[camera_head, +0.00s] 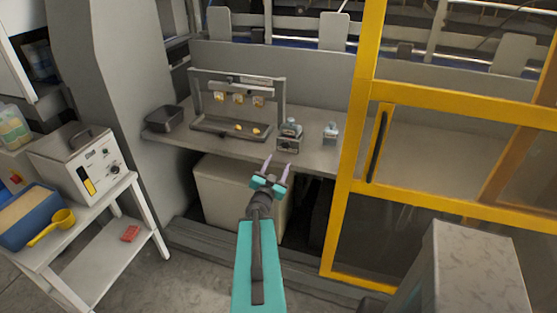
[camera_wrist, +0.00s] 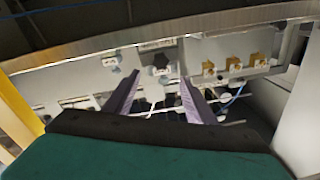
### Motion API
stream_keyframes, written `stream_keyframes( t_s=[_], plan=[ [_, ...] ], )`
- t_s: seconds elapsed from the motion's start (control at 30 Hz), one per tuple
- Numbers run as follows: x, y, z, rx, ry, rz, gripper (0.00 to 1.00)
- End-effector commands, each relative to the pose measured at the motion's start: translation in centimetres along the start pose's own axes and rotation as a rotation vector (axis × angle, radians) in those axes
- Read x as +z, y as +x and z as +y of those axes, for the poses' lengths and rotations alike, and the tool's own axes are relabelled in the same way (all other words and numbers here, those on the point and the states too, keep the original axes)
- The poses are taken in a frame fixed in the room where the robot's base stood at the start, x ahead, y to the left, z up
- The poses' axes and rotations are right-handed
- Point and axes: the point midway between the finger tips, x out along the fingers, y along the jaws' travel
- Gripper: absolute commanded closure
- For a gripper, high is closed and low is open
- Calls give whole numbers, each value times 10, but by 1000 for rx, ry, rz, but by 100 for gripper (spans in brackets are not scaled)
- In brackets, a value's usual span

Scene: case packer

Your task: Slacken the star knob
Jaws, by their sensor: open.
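A dark, star-shaped knob (camera_wrist: 160,63) shows on a small grey block in the wrist view, just beyond and between my fingertips. In the head view the grey block (camera_head: 288,146) stands at the front edge of the grey bench, and the knob is too small to make out clearly. My gripper (camera_head: 278,163) is in front of and slightly below the block. Its two purple fingers are spread and empty, also in the wrist view (camera_wrist: 160,78). I see no contact with the knob.
A yellow guard frame (camera_head: 355,150) bounds the right. A pale box (camera_head: 220,195) sits below the bench.

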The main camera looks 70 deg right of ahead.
Motion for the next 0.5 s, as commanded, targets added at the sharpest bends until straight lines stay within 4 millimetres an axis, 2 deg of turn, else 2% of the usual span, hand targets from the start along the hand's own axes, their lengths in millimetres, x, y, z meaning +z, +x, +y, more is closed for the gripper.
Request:
stream_keyframes(
  t_s=[0.5],
  plan=[
    [-3,-22,-1,1,0,-1,50]
  ],
)
